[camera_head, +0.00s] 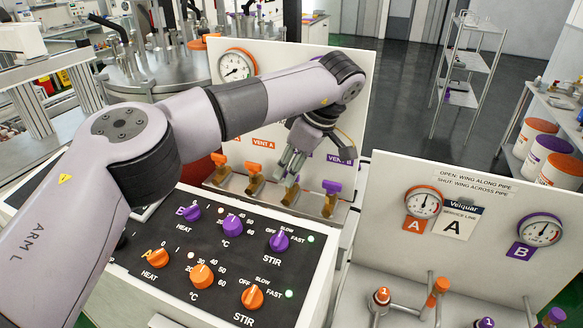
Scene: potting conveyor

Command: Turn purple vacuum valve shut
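A row of valves stands on the metal rail behind the control panel. Under my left gripper (290,166) is a purple valve, whose wing (293,180) is mostly hidden by the fingers. My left gripper points down at it, fingertips at or just around the wing; I cannot tell whether they touch it or how far they are closed. The purple valve at the right end (331,187) is under the VENT B label (340,160). Two orange valves (254,168) (219,160) stand to the left, one below VENT A (263,143). My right gripper is not in view.
The black control panel (215,262) with purple and orange knobs lies in front of the valves. A white backboard (375,75) with a gauge (237,66) rises behind them. On the right, a service panel (490,215) reads open wing along pipe, shut wing across pipe.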

